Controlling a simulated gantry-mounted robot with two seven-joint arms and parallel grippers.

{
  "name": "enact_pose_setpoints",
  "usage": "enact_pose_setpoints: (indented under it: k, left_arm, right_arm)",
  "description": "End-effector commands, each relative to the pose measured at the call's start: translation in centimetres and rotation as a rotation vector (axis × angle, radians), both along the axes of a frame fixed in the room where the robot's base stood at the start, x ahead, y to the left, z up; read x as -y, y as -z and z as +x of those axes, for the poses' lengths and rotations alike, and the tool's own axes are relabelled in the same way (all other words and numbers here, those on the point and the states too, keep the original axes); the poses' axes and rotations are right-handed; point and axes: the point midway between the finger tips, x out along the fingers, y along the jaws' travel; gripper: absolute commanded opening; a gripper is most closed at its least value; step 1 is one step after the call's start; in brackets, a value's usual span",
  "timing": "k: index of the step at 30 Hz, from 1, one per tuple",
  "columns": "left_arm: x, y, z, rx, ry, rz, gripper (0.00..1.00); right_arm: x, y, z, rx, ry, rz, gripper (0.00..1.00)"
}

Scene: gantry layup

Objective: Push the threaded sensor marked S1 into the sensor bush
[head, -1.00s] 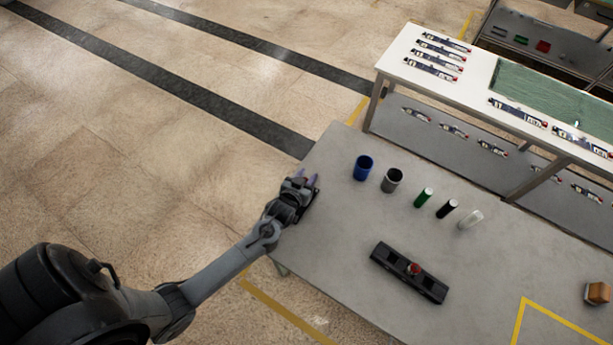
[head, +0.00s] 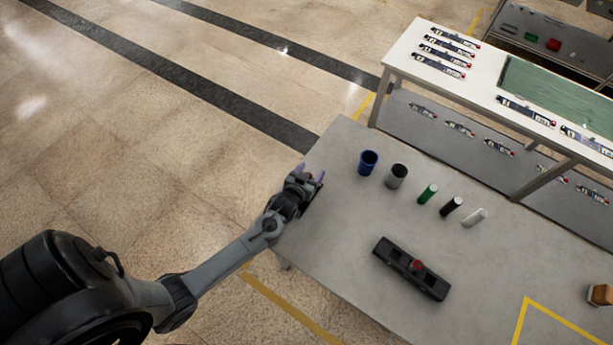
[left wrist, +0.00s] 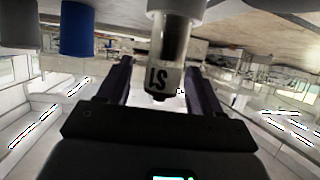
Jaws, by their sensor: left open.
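The sensor marked S1 (left wrist: 165,70) is a dark cylinder with a pale label band; it shows upside down in the left wrist view. It lies between the two fingers of my left gripper (left wrist: 160,85), with gaps on both sides. Its far end meets a pale ring-shaped piece (left wrist: 177,5), which looks like the sensor bush; how deep it sits I cannot tell. In the head view my left gripper (head: 310,174) is open at the grey table's left edge, and hides the sensor and bush. My right gripper is not in view.
On the table (head: 340,235) stand a blue cup (head: 368,162), a grey cup (head: 397,176), and green (head: 428,193), black (head: 451,206) and white (head: 475,217) cylinders. A black fixture with a red knob (head: 408,268) lies nearer. A white bench (head: 480,78) stands behind.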

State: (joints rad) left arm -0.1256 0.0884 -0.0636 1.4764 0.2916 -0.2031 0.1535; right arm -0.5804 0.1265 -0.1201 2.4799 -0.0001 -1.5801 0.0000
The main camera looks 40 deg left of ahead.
Motion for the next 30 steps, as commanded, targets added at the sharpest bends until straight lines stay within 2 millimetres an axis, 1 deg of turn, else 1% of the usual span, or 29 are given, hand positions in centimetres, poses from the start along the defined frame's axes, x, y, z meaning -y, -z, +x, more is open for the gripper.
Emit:
enact_pose_setpoints:
  k: [5,15,18,24,30]
  left_arm:
    - [0.5,-0.6,-1.6,-0.002,0.000,-0.001,0.65]
    - [1.9,-2.8,-6.7,-0.001,0.001,-0.002,0.65]
    - [2.2,-3.4,-7.9,0.000,0.001,-0.001,0.65]
    - [2.6,-4.0,-9.2,0.000,0.001,-0.001,0.65]
    - [2.7,-4.1,-9.5,0.001,0.000,-0.001,0.65]
  right_arm:
    - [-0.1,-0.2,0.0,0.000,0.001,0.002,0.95]
    - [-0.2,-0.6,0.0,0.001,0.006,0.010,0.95]
    - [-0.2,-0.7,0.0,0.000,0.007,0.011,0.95]
    - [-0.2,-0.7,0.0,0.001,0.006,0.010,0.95]
    - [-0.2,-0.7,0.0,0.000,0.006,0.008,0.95]
